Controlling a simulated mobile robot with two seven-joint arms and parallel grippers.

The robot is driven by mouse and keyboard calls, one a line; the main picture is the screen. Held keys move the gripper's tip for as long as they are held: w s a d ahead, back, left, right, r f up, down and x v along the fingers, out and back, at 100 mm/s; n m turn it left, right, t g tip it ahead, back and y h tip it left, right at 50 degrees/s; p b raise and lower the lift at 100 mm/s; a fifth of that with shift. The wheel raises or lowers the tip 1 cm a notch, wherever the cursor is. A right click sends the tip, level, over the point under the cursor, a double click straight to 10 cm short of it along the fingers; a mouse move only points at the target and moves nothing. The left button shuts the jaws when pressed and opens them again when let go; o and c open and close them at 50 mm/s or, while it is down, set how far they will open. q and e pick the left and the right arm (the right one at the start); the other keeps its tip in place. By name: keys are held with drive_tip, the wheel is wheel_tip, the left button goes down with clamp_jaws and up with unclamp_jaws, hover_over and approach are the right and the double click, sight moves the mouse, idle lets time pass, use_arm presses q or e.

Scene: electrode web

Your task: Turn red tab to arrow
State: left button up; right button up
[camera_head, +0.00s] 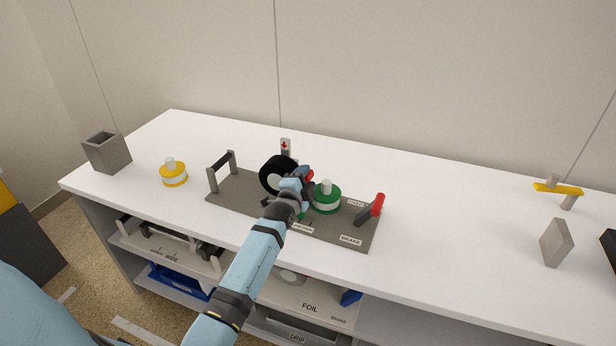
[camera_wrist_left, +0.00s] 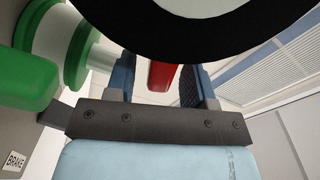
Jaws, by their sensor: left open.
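The red tab (camera_head: 310,175) shows at the right edge of the black wheel (camera_head: 274,170) with a pale centre, mostly hidden by my left gripper (camera_head: 302,178). In the left wrist view the red tab (camera_wrist_left: 162,74) lies between the two blue fingers of my open left gripper (camera_wrist_left: 158,84). A gap shows on either side of it, so the fingers look apart from it. The black wheel's rim (camera_wrist_left: 200,45) crosses the top of that view. A small sign with a red arrow (camera_head: 286,146) stands upright behind the wheel. My right gripper is not in view.
The wheel stands on a grey plate (camera_head: 230,196) with a green-and-white spool (camera_head: 326,199) and a red-tipped brake lever (camera_head: 376,206) to its right. A black-topped handle (camera_head: 221,161) stands left. A yellow spool (camera_head: 173,173) and grey box (camera_head: 106,153) are farther left.

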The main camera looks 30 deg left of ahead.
use_arm(q)
drive_tip(key=shift+w+a, duration=0.2)
drive_tip(key=shift+w, duration=0.65)
drive_tip(key=shift+c, duration=0.5)
clamp_jaws()
drive_tip(key=shift+r, duration=0.1)
